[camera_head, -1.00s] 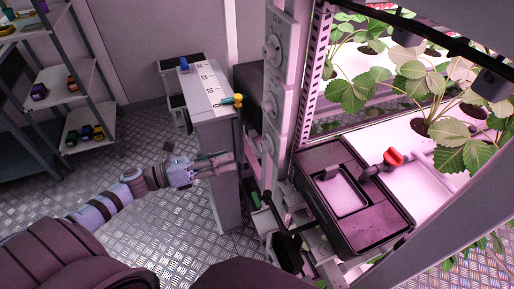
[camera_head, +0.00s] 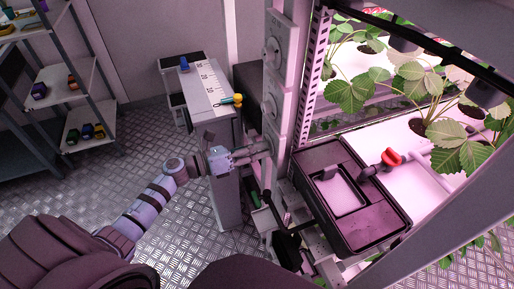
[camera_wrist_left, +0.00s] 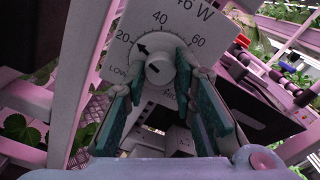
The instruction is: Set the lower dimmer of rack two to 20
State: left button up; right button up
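The dimmer (camera_wrist_left: 160,66) in the left wrist view is a round grey knob on a white plate (camera_wrist_left: 184,20) marked LOW, 20, 40, 60 and W. Its dark arrow points up and left, close to the 20 mark. My left gripper (camera_wrist_left: 165,105) is open, its two teal-padded fingers on either side below the knob; I cannot tell whether they touch it. In the head view my left gripper (camera_head: 264,151) reaches the lowest dimmer on the rack post (camera_head: 282,75) and partly hides it.
Two more dimmers sit above on the post, an upper (camera_head: 272,50) and a middle one (camera_head: 269,105). A black tank (camera_head: 350,215) with a red valve (camera_head: 393,157) stands right of the post. A narrow cabinet (camera_head: 228,205) stands close behind my left arm.

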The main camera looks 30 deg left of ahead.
pick_arm(q)
jog(key=shift+n, duration=0.6)
grip_shut()
jog(key=o, duration=1.1)
grip_release()
jog(key=shift+c, duration=0.2)
jog(key=v, duration=1.2)
jog(key=shift+s, duration=0.1)
